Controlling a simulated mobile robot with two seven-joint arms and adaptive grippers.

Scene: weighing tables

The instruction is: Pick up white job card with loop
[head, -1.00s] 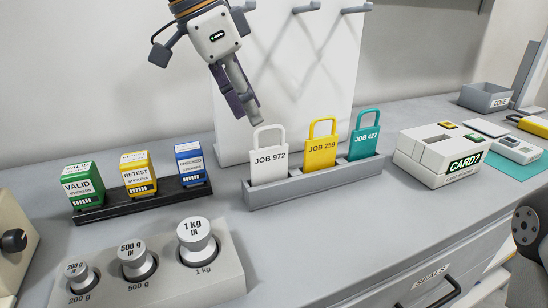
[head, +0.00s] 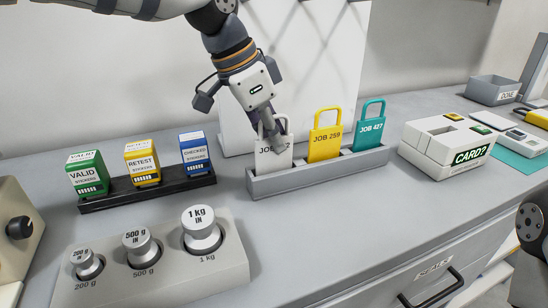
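The white job card with loop (head: 268,161) stands upright in the left end of the grey card rack (head: 320,176). Its label is partly covered by my gripper. My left gripper (head: 277,143) reaches down from above, with its fingers at the card's loop and upper part. The fingers overlap the loop in the head view; I cannot tell whether they are closed on it. My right gripper is not in view; only a dark part of my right arm shows at the right edge.
A yellow card (head: 325,145) and a teal card (head: 370,130) stand in the same rack to the right. A sticker holder (head: 112,196) is at left, a weight block (head: 150,282) in front of it. A white card box (head: 447,147) stands right of the rack.

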